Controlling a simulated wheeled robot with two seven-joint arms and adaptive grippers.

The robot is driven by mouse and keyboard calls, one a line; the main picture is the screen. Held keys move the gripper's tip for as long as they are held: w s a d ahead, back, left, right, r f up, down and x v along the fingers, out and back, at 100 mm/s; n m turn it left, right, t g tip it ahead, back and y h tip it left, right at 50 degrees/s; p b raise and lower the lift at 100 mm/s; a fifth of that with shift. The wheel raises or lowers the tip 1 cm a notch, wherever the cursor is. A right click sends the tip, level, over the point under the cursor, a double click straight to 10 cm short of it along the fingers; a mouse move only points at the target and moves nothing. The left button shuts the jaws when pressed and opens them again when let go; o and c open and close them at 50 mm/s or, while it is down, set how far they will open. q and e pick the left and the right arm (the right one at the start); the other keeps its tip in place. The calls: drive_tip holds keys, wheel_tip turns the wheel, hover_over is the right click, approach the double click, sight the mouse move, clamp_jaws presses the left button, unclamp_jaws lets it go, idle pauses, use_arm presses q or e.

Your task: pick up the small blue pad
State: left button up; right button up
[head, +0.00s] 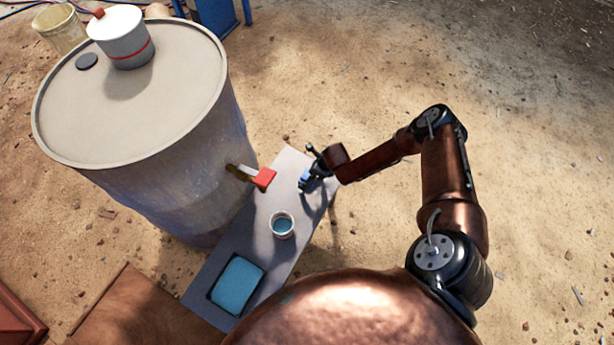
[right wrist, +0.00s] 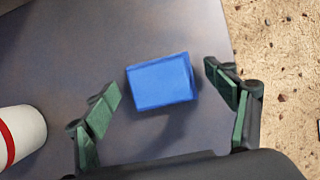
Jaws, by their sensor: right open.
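The small blue pad (right wrist: 160,82) lies on the grey bench top (right wrist: 130,30) in the right wrist view. In the head view the pad (head: 305,177) shows as a small blue patch at the far end of the bench, partly hidden by my gripper. My right gripper (right wrist: 165,100) is open, with one green-padded finger on each side of the pad and gaps between. In the head view the right gripper (head: 314,168) is over the bench's far end. My left gripper is in neither view.
A large drum (head: 130,100) stands left of the bench, with a tap with a red handle (head: 264,178) reaching over it. A cup (head: 282,225) and a tray of blue liquid (head: 237,285) are nearer me. A white cup with a red band (right wrist: 20,135) is left of the gripper.

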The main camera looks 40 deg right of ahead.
drive_tip(key=shift+w+f, duration=0.1)
drive_tip(key=shift+f, duration=0.15)
drive_tip(key=shift+c, duration=0.4)
drive_tip(key=c, duration=1.2)
